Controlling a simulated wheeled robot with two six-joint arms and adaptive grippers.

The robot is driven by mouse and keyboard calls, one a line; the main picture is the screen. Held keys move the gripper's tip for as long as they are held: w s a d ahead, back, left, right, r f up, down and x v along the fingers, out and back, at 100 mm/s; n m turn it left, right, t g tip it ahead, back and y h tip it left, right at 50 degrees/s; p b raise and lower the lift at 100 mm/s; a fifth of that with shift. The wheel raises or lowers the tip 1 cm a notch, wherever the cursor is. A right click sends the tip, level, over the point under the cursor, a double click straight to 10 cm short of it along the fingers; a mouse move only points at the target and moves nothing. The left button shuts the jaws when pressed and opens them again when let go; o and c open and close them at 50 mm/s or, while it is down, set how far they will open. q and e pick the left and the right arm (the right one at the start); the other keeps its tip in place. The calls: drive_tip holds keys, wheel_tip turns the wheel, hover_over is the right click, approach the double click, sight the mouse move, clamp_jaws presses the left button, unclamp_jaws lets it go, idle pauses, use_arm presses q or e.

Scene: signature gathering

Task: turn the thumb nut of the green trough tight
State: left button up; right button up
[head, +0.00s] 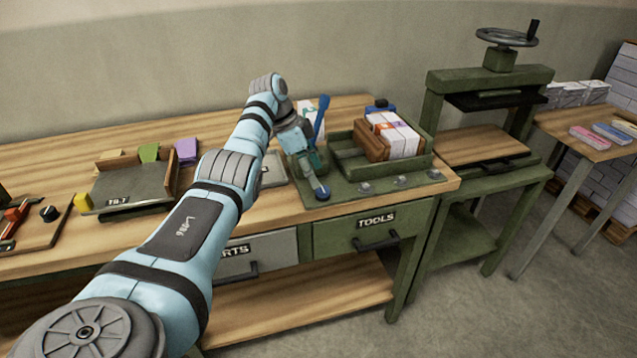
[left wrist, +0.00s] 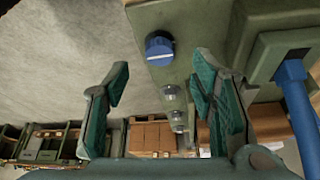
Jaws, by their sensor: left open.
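The green trough (head: 345,172) stands on the right end of the bench and holds bundles of paper beside a wooden block. A blue knob (head: 322,193), which looks like the thumb nut, sits at the front left of its base plate. It also shows in the left wrist view (left wrist: 160,48) with a pale line on its face. My left gripper (head: 314,176) is just above and behind the knob. In the left wrist view my left gripper (left wrist: 160,85) is open and empty, and the knob lies beyond the gap between its fingers, apart from them. My right gripper is in neither view.
A blue lever (head: 321,116) rises close behind my left gripper. Several small clear or metal pieces (head: 401,180) line the plate's front edge. A dark tray (head: 130,186) lies on the bench to the left. A green press (head: 490,80) stands at the right.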

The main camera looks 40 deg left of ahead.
use_arm(q)
drive_tip(key=v, duration=0.7)
drive_tip(key=shift+s, duration=0.1)
